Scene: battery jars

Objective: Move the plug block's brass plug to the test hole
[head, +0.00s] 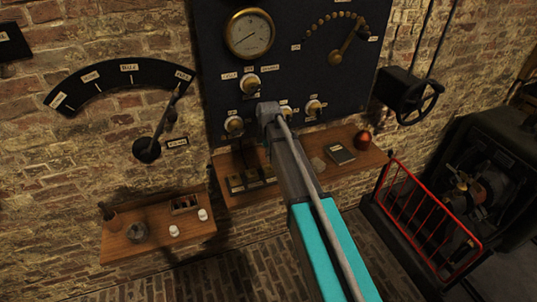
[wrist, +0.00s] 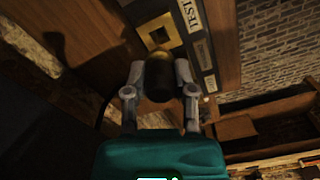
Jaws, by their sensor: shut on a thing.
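In the wrist view my gripper (wrist: 160,82) is shut on the brass plug (wrist: 158,76), whose dark rounded body lies between the two fingers, with a brass-coloured part towards the block. The plug block (wrist: 205,55) is just beyond it, with brass plates and a label reading TEST (wrist: 193,15). The plug's far end overlaps a brass plate (wrist: 156,24); I cannot tell whether it is in a hole or just in front of it. In the head view the plug block (head: 236,183) stands on the wooden shelf, partly behind my arm, and my gripper and the plug are hidden.
The shelf (head: 228,200) also holds a dark book (head: 340,153) and a red-brown round object (head: 364,139). A dark gauge panel (head: 215,60) rises behind it. A red railing (head: 430,210) stands at right.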

